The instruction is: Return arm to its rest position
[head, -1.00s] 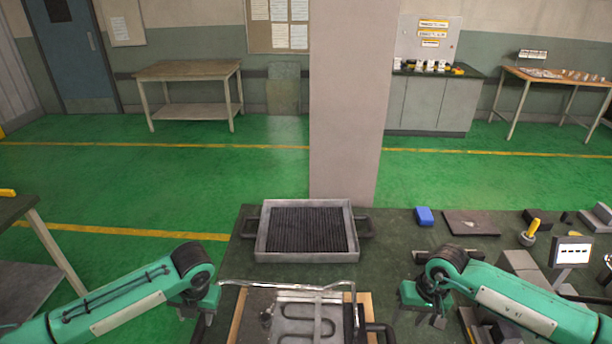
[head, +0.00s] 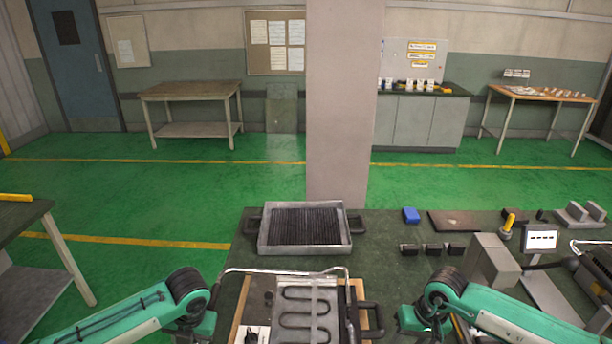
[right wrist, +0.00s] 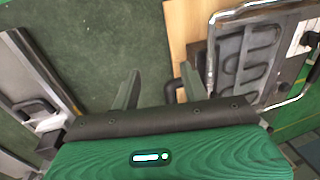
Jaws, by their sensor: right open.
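The heating element (head: 308,309) is a dark looped rod on a metal plate in the near middle of the bench, with a bent wire bar behind it. It also shows at the upper right of the right wrist view (right wrist: 246,62). My right gripper (right wrist: 158,78) is open and empty, its two fingers apart over bare green bench top, left of the element's wooden board (right wrist: 186,30). In the head view, my right arm (head: 440,300) is bent right of the element. My left arm (head: 188,295) is to its left; its fingertips are not visible at the bottom edge.
A grey tray with a ribbed black insert (head: 304,230) stands behind the element. A white display (head: 541,239) is farther right.

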